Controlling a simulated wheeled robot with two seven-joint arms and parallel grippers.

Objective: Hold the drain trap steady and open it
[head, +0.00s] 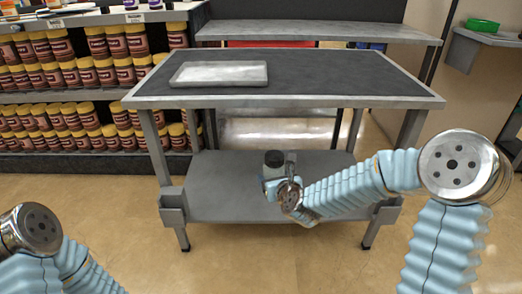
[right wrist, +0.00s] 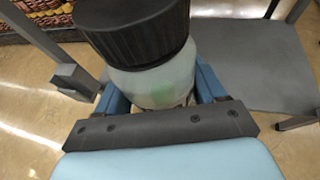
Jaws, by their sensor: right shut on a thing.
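The drain trap, a translucent whitish jar (right wrist: 152,84) with a wide black ribbed cap (right wrist: 136,30), fills the upper middle of the right wrist view. In the head view its dark cap (head: 274,158) shows in front of the lower shelf. My right gripper (head: 272,186) is shut around the jar's body, with a blue finger on each side below the cap. The cap is on the jar, and the jar looks roughly upright in the head view. The jar's lower part is hidden by the gripper. My left arm is at the lower left of the head view; its gripper is out of sight.
A grey workbench (head: 330,87) stands ahead with a pale tray (head: 219,73) on its top. Its lower shelf (head: 225,205) looks bare around the gripper. Shelves of brown jars (head: 60,75) stand at the left. The floor in front is clear.

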